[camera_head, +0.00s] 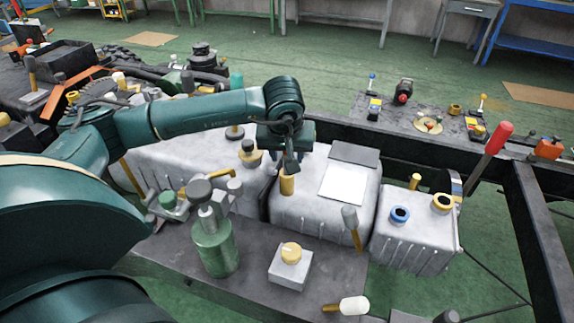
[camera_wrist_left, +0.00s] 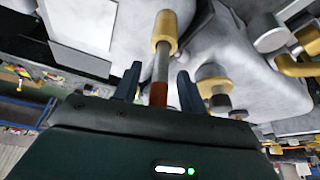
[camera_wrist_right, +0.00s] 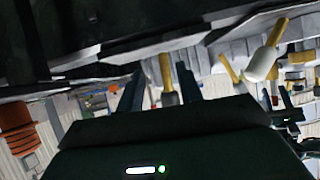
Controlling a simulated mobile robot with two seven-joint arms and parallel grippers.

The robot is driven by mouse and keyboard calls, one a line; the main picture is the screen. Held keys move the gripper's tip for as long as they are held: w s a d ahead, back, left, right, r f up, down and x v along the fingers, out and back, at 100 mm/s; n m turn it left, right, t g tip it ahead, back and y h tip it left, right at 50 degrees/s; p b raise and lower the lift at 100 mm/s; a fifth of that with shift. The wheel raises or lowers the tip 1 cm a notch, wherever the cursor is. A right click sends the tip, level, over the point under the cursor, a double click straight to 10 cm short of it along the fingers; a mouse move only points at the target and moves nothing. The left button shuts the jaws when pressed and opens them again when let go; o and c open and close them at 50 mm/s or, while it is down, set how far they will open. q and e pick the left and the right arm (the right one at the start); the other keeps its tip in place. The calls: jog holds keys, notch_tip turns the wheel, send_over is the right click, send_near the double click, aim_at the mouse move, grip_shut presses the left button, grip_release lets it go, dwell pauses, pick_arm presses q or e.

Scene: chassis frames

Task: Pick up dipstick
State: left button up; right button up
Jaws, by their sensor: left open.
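The dipstick shows in the left wrist view as a thin grey rod with a red-brown grip (camera_wrist_left: 158,93). It rises from a yellow tube (camera_wrist_left: 165,30) on a grey tank. My left gripper (camera_wrist_left: 157,85) is open, with one finger on each side of the grip. Contact with the fingers cannot be made out. In the head view my left gripper (camera_head: 291,160) is above the yellow tube (camera_head: 287,184) on the middle tank (camera_head: 320,215) and hides most of the dipstick. My right gripper (camera_wrist_right: 161,85) is open; a yellow-and-grey piece appears between its fingers, apparently beyond them.
A green bottle-like part (camera_head: 214,245), a small box with a yellow cap (camera_head: 290,265) and mallets (camera_head: 345,305) are in front of the tanks. A red-handled lever (camera_head: 495,138) stands at the right. Black frame rails surround the tanks.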

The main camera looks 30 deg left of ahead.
pick_arm(q)
jog(key=shift+c, duration=0.4)
grip_shut()
notch_tip(320, 180, up, 11)
dwell(0.6)
